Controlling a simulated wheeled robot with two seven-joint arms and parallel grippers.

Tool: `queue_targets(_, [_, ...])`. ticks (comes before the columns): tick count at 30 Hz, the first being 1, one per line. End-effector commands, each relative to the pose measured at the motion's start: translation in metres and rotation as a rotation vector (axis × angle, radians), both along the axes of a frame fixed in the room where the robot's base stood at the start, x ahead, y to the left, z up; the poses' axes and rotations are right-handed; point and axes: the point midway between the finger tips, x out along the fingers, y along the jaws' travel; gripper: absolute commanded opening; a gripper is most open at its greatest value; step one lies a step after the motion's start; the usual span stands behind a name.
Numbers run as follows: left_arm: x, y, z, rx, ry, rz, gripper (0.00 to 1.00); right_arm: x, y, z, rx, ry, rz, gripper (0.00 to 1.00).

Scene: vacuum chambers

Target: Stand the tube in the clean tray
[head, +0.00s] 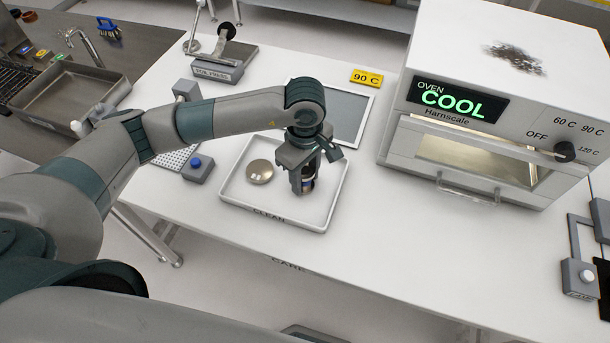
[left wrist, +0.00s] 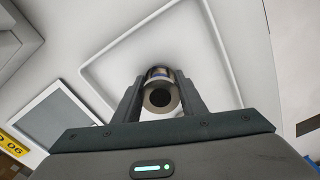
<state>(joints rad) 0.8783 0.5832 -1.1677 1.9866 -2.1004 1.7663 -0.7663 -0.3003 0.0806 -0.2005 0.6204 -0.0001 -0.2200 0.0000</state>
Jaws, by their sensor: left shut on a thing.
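The tube (left wrist: 158,97) is a short metal cylinder with an open round end and a dark blue band. In the left wrist view it sits between the two fingers of my left gripper (left wrist: 158,100). In the head view the left gripper (head: 303,186) points down over the right part of the white clean tray (head: 233,203), shut on the tube. The tube looks upright. Whether its lower end touches the tray floor, I cannot tell. The tray rim also shows in the left wrist view (left wrist: 88,72). My right gripper is not in view.
A round metal piece (head: 259,171) lies in the tray, left of the tube. The oven (head: 480,150), reading COOL, stands right. A blue-button box (head: 197,168) is left. The front bench is clear.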

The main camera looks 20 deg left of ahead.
Motion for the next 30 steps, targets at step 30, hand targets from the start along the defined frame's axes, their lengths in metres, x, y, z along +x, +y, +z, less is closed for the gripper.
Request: queue_targets(30, [0.001, 0.0, 0.065, 0.0, -0.005, -0.002, 0.56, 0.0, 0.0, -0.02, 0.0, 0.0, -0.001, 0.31])
